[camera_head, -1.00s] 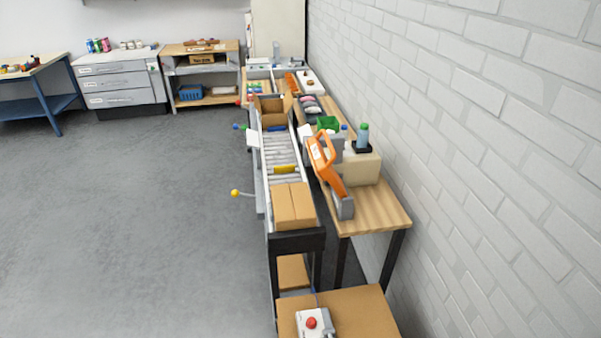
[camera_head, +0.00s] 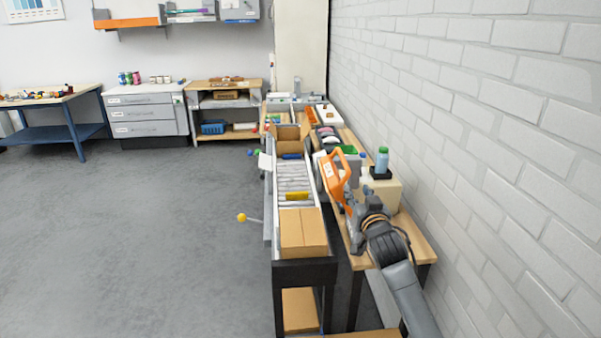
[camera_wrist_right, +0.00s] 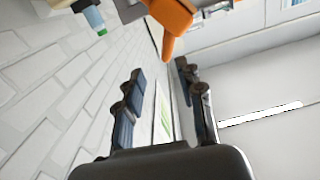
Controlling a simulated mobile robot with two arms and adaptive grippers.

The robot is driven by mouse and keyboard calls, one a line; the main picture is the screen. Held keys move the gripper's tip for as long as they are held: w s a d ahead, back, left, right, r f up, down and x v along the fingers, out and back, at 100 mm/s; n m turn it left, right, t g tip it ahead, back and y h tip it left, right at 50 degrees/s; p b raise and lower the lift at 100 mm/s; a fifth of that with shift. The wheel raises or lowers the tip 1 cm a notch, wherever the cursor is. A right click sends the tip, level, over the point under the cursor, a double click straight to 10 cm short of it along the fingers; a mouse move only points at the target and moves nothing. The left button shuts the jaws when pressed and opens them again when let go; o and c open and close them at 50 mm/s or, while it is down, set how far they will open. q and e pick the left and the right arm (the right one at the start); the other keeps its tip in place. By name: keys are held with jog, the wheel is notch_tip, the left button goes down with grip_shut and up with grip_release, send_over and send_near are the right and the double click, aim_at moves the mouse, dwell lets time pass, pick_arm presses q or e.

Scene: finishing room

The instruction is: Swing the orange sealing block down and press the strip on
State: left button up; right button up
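The orange sealing block (camera_head: 338,176) is a raised, handle-like orange piece beside the right edge of the roller conveyor. It also shows in the right wrist view (camera_wrist_right: 172,16), just beyond the fingertips. My right gripper (camera_head: 354,213) is close to its lower end in the head view, partly hidden by my wrist. In the wrist view the right gripper (camera_wrist_right: 160,70) has its two dark fingers apart with nothing between them. A closed carton (camera_head: 303,232) sits on the near end of the conveyor (camera_head: 294,170). I cannot make out the strip. My left gripper is not in view.
An open carton (camera_head: 290,135) stands farther up the conveyor. A wooden side table (camera_head: 417,245) holds a beige unit (camera_head: 384,188) and a green-capped bottle (camera_head: 382,160). The white brick wall (camera_head: 480,150) closes the right side. Grey floor (camera_head: 140,240) is free at left.

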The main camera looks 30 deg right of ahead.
aim_at(345, 162)
jog(key=p+x, duration=0.1)
jog(key=x, duration=0.3)
jog(key=r+p+x, duration=0.1)
jog(key=x, duration=0.3)
jog(key=r+p+x, duration=0.1)
jog(key=x, duration=0.3)
jog(key=shift+w, duration=0.3)
jog(key=shift+w+d+f, duration=0.1)
jog(key=shift+w+d, duration=0.15)
jog(key=shift+w, duration=0.35)
grip_shut()
